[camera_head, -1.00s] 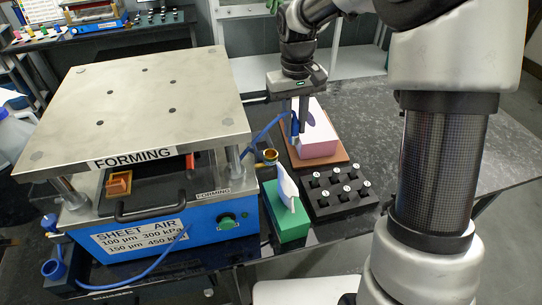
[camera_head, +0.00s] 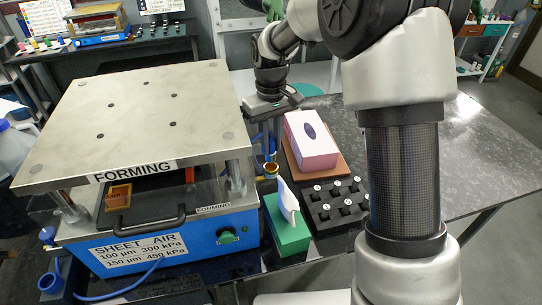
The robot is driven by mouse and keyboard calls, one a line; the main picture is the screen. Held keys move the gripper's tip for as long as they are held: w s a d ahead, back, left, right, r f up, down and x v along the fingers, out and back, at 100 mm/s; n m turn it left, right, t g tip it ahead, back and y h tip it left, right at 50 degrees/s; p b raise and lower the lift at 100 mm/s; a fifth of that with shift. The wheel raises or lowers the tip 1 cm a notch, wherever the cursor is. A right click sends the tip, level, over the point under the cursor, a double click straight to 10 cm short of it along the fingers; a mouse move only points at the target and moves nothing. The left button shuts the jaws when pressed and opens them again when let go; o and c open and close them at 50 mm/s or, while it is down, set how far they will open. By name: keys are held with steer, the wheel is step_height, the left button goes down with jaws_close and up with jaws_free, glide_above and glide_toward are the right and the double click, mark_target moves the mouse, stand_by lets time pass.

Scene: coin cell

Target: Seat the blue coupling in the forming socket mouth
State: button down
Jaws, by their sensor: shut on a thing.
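My gripper (camera_head: 268,143) points down just right of the forming press's right front post. It is shut on the blue coupling (camera_head: 262,140), of which only a small blue part shows beside the fingers. A brass-coloured round mouth (camera_head: 270,168), which looks like the forming socket mouth, sits below the fingers at the press's right side. The coupling is close above it in the picture; I cannot tell whether they touch. The forming press (camera_head: 150,245) is a blue box under a steel plate.
A green box (camera_head: 288,236) with a white tissue stands in front of the mouth. A black block with several numbered posts (camera_head: 334,210) is to its right. A pink box (camera_head: 312,145) lies on a brown board behind. The right side of the dark table is clear.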

mark_target(271, 152)
steer(key=shift+f, duration=2.55)
steer(key=shift+f, duration=0.1)
steer(key=shift+f, duration=0.15)
steer(key=c, duration=1.6)
jaws_free()
steer(key=shift+o, duration=0.2)
